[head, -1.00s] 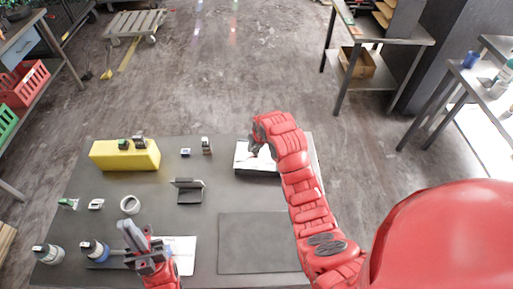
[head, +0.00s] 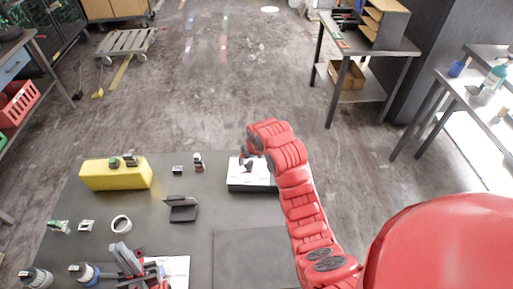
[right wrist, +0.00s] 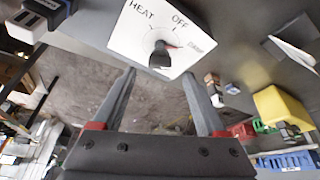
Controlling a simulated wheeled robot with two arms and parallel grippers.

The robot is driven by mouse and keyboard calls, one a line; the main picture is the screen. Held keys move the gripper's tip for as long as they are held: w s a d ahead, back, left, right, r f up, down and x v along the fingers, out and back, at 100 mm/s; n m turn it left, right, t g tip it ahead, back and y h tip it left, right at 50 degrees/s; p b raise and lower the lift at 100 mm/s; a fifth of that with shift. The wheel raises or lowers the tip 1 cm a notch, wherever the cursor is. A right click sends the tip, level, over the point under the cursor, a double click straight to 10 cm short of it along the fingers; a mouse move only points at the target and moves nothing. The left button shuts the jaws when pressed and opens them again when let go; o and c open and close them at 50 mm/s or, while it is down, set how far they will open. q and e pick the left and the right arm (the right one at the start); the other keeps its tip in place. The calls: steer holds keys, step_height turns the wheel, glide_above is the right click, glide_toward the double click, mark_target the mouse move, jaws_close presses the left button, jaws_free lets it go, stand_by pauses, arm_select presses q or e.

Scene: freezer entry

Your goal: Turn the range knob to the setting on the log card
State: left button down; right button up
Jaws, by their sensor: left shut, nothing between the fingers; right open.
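A white panel (right wrist: 140,30) on a dark box shows in the right wrist view, lettered HEAT, OFF and a blurred word at right that looks like DAMP. Its black knob (right wrist: 161,58) has a small red mark on its right side; the exact setting is hard to tell. My right gripper (right wrist: 160,74) is open, its fingers apart on either side of the knob's line, with no clear contact. In the head view my right gripper (head: 245,163) is over the panel (head: 240,177). My left gripper (head: 122,255) is shut and empty beside a white sheet (head: 178,272), possibly the log card; its writing is unreadable.
Side benches stand apart.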

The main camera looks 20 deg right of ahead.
steer(key=p+v, duration=0.7)
steer(key=v, duration=0.6)
steer(key=shift+s+r+p, duration=0.15)
steer(key=shift+r+p, duration=0.15)
steer(key=shift+p, duration=0.05)
